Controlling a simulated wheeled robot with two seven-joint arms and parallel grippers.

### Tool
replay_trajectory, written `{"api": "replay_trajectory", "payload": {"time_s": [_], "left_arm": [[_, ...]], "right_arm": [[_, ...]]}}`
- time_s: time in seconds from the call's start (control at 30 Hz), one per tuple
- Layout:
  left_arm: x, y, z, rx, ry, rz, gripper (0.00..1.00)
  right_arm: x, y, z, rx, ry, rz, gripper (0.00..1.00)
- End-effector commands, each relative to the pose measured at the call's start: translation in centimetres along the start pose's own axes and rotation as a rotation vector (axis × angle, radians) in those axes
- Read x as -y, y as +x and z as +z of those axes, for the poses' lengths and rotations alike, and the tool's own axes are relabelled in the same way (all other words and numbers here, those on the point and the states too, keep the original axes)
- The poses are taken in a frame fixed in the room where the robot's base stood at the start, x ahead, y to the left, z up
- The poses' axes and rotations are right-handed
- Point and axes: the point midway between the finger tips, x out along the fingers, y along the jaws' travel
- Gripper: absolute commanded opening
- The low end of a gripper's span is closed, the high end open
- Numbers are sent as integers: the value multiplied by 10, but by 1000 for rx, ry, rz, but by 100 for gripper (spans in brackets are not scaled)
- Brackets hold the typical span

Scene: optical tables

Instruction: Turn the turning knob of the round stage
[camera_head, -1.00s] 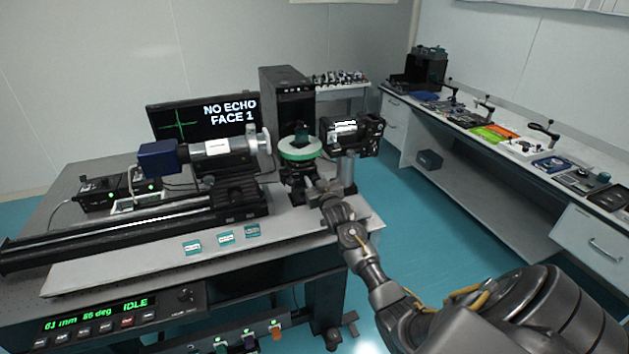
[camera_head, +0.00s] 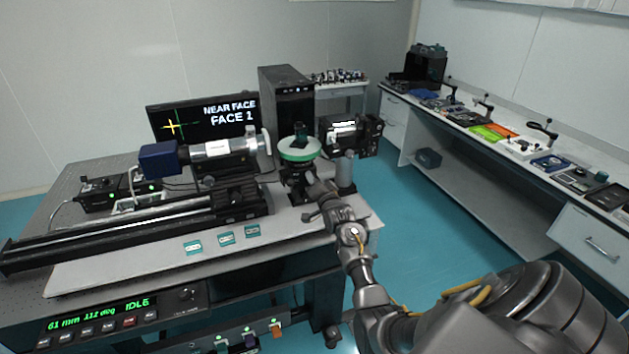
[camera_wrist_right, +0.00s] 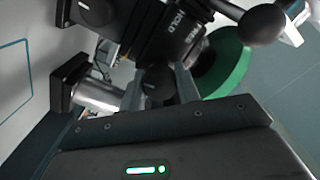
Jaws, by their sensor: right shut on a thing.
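The round stage (camera_head: 300,150) stands near the right end of the optical table, with a green rim, a pale top and a dark part on it. Its green rim (camera_wrist_right: 228,76) also shows in the right wrist view. My right gripper (camera_head: 312,182) reaches in low at the front of the stage. In the right wrist view, its fingers (camera_wrist_right: 165,85) are shut on the turning knob (camera_wrist_right: 157,84), a dark piece below the black housing, mostly hidden by the fingers and gripper body. My left gripper is not in view.
A camera-like black device (camera_head: 350,136) on a post stands just right of the stage. A silver tube (camera_head: 225,158) on a rail lies to the left. The monitor (camera_head: 205,118) reads NEAR FACE, FACE 1. The panel (camera_head: 100,315) reads 112 deg, IDLE. A black ball-ended lever (camera_wrist_right: 262,24) is close by.

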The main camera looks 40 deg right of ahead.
Motion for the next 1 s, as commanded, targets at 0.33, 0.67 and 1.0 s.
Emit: {"api": "replay_trajectory", "payload": {"time_s": [0.33,0.67,1.0], "left_arm": [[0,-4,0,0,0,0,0],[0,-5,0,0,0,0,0],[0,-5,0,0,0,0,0]], "right_arm": [[-1,0,2,4,191,2,9],[-1,0,2,4,249,2,9],[-1,0,2,4,251,2,9]]}}
